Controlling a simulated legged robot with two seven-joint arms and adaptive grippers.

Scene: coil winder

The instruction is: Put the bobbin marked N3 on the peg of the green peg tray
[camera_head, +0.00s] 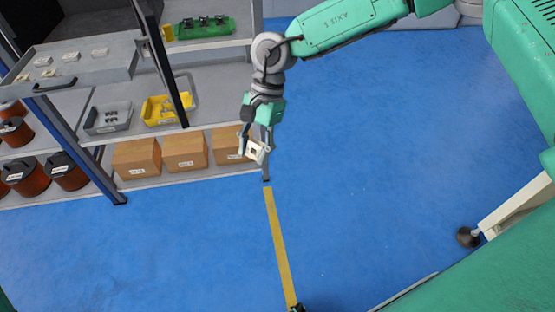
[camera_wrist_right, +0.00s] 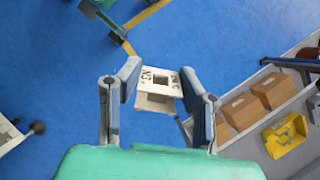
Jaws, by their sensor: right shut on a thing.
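My right gripper (camera_head: 257,143) hangs in front of the shelf rack's right end, shut on a pale, square-flanged bobbin (camera_head: 254,151). In the right wrist view the bobbin (camera_wrist_right: 158,88) sits between the two fingers of the right gripper (camera_wrist_right: 157,95). Its label reads N3 upside down, and a square hole shows in its middle. The green peg tray (camera_head: 228,30) lies on the upper shelf, up and left of the gripper and apart from it, with several dark parts on it. A small dark piece at the head view's bottom edge may be my left gripper; its jaws cannot be made out.
A grey drawer tray (camera_head: 70,75) with pale parts juts out at the left. A grey bin (camera_head: 108,118) and a yellow bin (camera_head: 165,110) stand on the middle shelf, cardboard boxes (camera_head: 186,152) below. A dark rack post (camera_head: 174,80) stands left of the green tray. The blue floor is open.

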